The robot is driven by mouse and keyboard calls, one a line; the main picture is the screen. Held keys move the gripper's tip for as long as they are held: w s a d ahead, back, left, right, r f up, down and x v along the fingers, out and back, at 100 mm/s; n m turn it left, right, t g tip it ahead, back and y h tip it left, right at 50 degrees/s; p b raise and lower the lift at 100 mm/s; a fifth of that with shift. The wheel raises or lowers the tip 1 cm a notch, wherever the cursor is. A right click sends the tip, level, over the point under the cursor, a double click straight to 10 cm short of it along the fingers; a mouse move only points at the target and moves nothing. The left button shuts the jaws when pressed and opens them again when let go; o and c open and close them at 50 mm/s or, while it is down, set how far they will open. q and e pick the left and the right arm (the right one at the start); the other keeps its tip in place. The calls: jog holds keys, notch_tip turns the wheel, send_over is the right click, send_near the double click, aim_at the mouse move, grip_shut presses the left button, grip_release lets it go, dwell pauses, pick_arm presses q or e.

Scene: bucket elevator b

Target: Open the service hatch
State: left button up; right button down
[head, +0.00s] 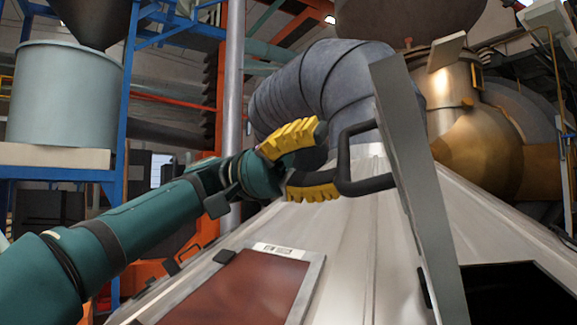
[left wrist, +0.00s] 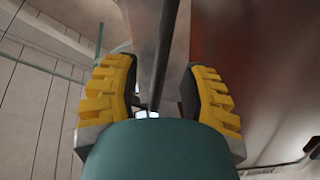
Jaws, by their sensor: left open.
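The service hatch is a grey metal panel (head: 415,165) standing steeply up from the sloping metal housing, beside a dark opening (head: 515,292). A dark bracket handle (head: 344,165) sticks out from its left face. My left gripper (head: 326,160), with yellow ribbed fingers, is open right at the handle, one finger above and one below. The lower fingertip overlaps the handle's lower end in the picture; I cannot tell whether they touch. In the left wrist view, a dark bar (left wrist: 162,55) runs between the two spread fingers, with gaps at the sides. My right gripper is not in view.
A reddish-brown framed panel (head: 245,290) lies in the housing's slope below my left arm. A thick grey ribbed duct (head: 310,85) rises behind the handle. A brass-coloured vessel (head: 480,140) stands behind the hatch. A blue frame and pale tank (head: 65,95) stand at left.

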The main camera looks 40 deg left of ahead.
pick_arm(q)
jog(key=a, duration=0.6)
jog(key=shift+s+a+f, duration=0.15)
jog(key=shift+s+f, duration=0.05)
jog(key=shift+f, duration=0.2)
